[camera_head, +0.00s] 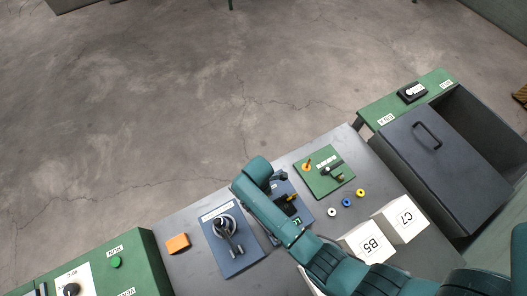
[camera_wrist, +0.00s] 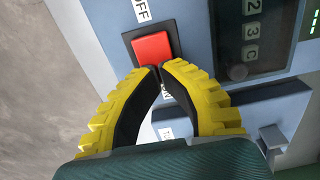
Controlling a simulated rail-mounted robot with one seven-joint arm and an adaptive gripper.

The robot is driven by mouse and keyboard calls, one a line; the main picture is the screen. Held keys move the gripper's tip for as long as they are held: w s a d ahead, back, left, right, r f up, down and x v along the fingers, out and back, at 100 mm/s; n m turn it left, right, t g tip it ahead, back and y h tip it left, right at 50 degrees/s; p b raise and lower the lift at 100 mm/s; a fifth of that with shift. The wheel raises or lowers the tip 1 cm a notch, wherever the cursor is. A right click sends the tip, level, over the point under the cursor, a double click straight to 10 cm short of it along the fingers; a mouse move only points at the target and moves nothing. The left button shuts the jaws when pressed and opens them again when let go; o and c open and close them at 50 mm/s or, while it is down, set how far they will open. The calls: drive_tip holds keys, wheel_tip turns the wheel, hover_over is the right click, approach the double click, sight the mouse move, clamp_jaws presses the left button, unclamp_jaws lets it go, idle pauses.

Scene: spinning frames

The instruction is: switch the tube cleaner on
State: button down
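The tube cleaner switch is a red rocker (camera_wrist: 152,47) in a black frame on a blue-grey panel (camera_wrist: 190,30) in the wrist view. An OFF label (camera_wrist: 140,9) is above it; a label below it is mostly hidden by my fingers. My gripper (camera_wrist: 158,70) has its yellow and black fingertips together, with nothing between them. The tips are at the lower edge of the red rocker; I cannot tell whether they touch it. In the head view my gripper (camera_head: 290,199) is over the blue panel (camera_head: 304,211), and the switch is hidden there.
On the bench are a panel with a lever device (camera_head: 240,262), a green panel (camera_head: 335,186), an orange block (camera_head: 178,243), small coloured rings and white boxes B5 (camera_head: 368,244) and C7 (camera_head: 403,218).

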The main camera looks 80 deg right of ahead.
wheel_tip(320, 180, up, 7)
drive_tip(key=p, duration=0.7)
drive_tip(key=shift+p, duration=0.3)
drive_tip(key=shift+f, duration=0.1)
